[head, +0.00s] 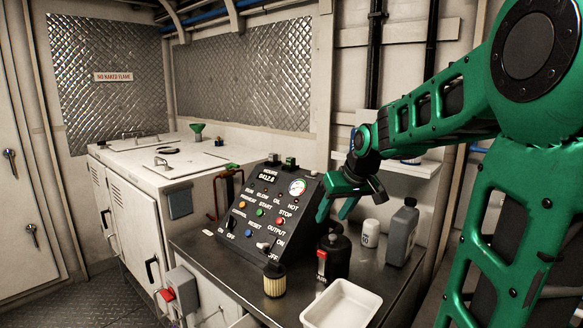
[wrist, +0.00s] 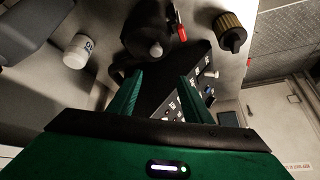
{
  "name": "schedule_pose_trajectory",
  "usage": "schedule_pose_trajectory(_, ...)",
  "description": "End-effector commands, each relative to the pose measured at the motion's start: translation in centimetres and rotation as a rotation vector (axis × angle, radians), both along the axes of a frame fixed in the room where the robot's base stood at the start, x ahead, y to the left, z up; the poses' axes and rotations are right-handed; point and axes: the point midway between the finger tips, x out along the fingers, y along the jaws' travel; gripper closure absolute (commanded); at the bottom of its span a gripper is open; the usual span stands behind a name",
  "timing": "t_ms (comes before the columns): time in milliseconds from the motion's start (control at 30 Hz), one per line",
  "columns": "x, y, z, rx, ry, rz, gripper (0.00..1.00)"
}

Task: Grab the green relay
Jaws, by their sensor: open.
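A small block with a green top, which looks like the green relay (head: 290,162), sits on the top edge of the sloped black control panel (head: 262,215). A similar small dark block (head: 273,158) sits just left of it. My gripper (head: 336,212) is open and empty at the right side of the panel, lower than the relay and apart from it, fingers pointing down. In the wrist view my gripper (wrist: 160,80) has its two green fingers spread, with part of the control panel (wrist: 195,92) beyond them. I cannot make out the relay in the wrist view.
A white can (head: 370,233), a grey jug (head: 401,235), a white tray (head: 342,305) and a filter (head: 274,281) stand on the metal bench.

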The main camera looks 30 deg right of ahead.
Motion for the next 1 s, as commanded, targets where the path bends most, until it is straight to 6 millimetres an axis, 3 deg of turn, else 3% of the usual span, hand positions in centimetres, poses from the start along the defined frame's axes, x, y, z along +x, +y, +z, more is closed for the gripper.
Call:
schedule_pose_trajectory(33, 3.7, -1.4, 1.4, -0.013, -0.074, 0.04, 0.55)
schedule_pose_trajectory(100, 8.3, -2.5, 3.6, -0.029, -0.182, 0.104, 0.55)
schedule_pose_trajectory(200, 13.3, -3.9, 6.4, -0.043, -0.323, 0.18, 0.55)
schedule_pose_trajectory(300, 16.8, -5.0, 8.9, -0.053, -0.441, 0.234, 0.55)
schedule_pose_trajectory(400, 18.9, -5.8, 10.7, -0.058, -0.524, 0.271, 0.55)
schedule_pose_trajectory(567, 20.4, -6.3, 11.9, -0.061, -0.584, 0.295, 0.55)
schedule_pose_trajectory(1000, 25.0, -5.7, 9.7, -0.062, -0.587, 0.295, 0.55)
